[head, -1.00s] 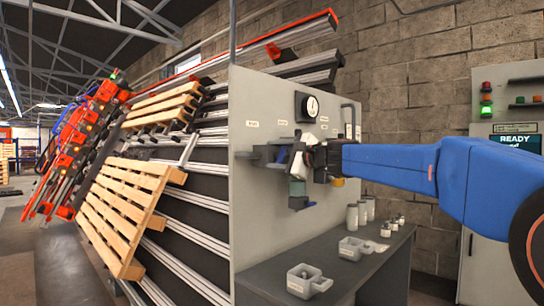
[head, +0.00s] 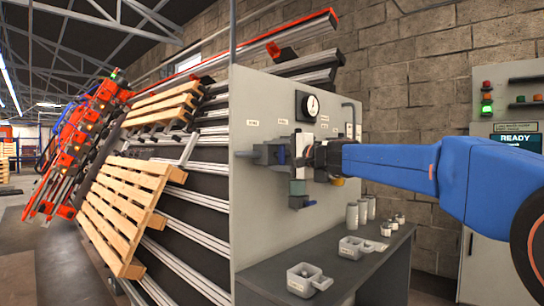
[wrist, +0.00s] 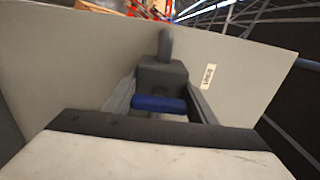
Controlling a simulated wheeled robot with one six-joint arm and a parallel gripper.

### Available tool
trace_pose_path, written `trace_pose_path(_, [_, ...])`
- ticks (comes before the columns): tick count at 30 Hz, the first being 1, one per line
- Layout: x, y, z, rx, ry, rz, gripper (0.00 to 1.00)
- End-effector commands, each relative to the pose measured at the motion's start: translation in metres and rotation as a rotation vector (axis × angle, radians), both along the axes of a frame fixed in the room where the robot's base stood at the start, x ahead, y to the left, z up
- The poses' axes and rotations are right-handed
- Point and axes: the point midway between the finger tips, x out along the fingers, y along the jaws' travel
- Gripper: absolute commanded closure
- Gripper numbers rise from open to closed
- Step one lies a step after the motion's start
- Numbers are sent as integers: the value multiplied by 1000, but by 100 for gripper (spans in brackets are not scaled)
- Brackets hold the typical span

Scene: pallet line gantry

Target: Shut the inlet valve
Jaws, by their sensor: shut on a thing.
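The inlet valve's grey body (head: 258,153) sticks out from the left part of the light grey panel. Its blue handle (head: 283,154) stands about upright in the head view, just left of my gripper (head: 298,150). In the wrist view the blue handle (wrist: 158,103) lies level across the picture in front of the grey valve body (wrist: 163,75). My gripper is shut on the handle, with a finger on each side. My wrist hides part of the panel behind it.
A filter bowl (head: 298,188) hangs just below my gripper. A gauge (head: 308,106) sits above it. A pallet (head: 125,205) leans on the rack at left.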

Motion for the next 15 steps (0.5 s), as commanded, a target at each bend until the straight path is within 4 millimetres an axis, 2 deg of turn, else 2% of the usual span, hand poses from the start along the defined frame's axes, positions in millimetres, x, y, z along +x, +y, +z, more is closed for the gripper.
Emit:
trace_pose_path(9, [0,0,-3,-4,2,1,71])
trace_pose_path(10, [0,0,-3,-4,2,1,41])
trace_pose_path(11, [0,0,-3,-4,2,1,34])
trace_pose_path(12, [0,0,-2,-3,1,1,30])
trace_pose_path(15, [0,0,-2,-2,1,1,30])
